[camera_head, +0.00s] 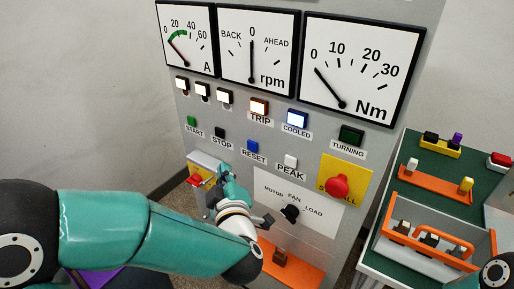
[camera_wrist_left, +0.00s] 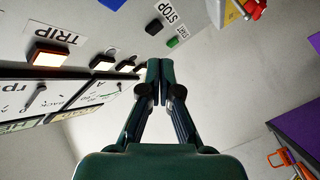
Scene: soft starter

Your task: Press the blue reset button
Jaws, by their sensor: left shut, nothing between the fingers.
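The blue reset button (camera_head: 252,146) sits on the grey panel above its RESET label, between the black STOP button (camera_head: 220,132) and the white PEAK button (camera_head: 290,160). In the left wrist view a blue button (camera_wrist_left: 111,4), cut off by the top edge, appears to be the same one. My left gripper (camera_head: 226,172) is in front of the panel, below and left of the reset button in the picture, and apart from it. In the left wrist view its fingers (camera_wrist_left: 160,66) are together and empty. My right gripper is out of view.
The green START button (camera_head: 191,120) is left of STOP. A red knob (camera_head: 337,186) on a yellow plate and a black rotary selector (camera_head: 290,213) are on the panel. Gauges fill its top. A green-topped bench (camera_head: 385,187) with an orange-handled tray (camera_head: 492,240) stands at right.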

